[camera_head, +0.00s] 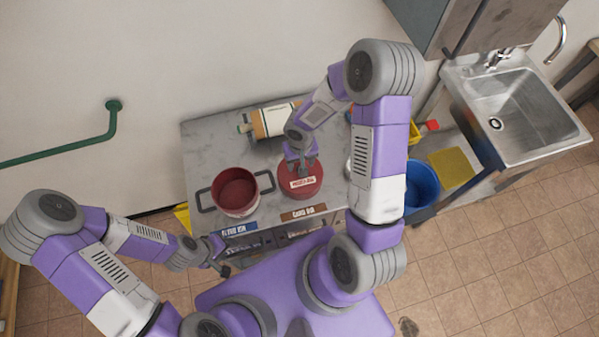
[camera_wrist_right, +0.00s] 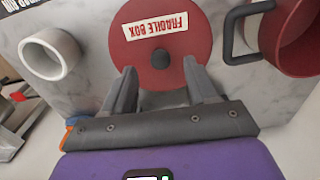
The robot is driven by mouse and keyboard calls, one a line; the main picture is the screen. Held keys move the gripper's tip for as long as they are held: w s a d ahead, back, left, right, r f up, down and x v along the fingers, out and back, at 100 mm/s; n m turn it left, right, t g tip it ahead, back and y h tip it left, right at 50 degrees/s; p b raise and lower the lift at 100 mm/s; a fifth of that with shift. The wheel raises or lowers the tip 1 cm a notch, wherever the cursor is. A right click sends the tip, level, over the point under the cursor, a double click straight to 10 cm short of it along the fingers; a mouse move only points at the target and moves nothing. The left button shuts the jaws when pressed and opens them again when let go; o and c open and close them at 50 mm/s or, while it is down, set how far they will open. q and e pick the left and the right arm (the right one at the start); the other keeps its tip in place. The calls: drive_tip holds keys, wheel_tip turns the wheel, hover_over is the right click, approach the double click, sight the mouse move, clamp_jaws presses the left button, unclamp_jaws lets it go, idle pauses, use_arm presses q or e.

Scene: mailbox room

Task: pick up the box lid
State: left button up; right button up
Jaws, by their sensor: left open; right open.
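The box lid (camera_head: 299,181) is a round red disc with a white label, lying on the grey counter in the head view. In the right wrist view the lid (camera_wrist_right: 143,66) shows a "FRAGILE BOX" label and a small dark knob (camera_wrist_right: 161,60) at its middle. My right gripper (camera_wrist_right: 161,80) is open above the lid, with its two fingers on either side of and just short of the knob. Whether the fingers touch the lid is unclear. My left gripper (camera_head: 222,258) is open and empty, off the front left of the counter, away from the lid.
A red pot (camera_head: 237,192) with dark handles stands left of the lid. A white mug (camera_wrist_right: 50,55) stands on the other side. A bottle (camera_head: 270,121) lies at the counter's back. A blue bucket (camera_head: 422,183) and a sink (camera_head: 515,110) are to the right.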

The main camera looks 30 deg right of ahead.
drive_tip(key=f, duration=0.4)
drive_tip(key=shift+w, duration=0.2)
drive_tip(key=shift+r, duration=0.1)
clamp_jaws()
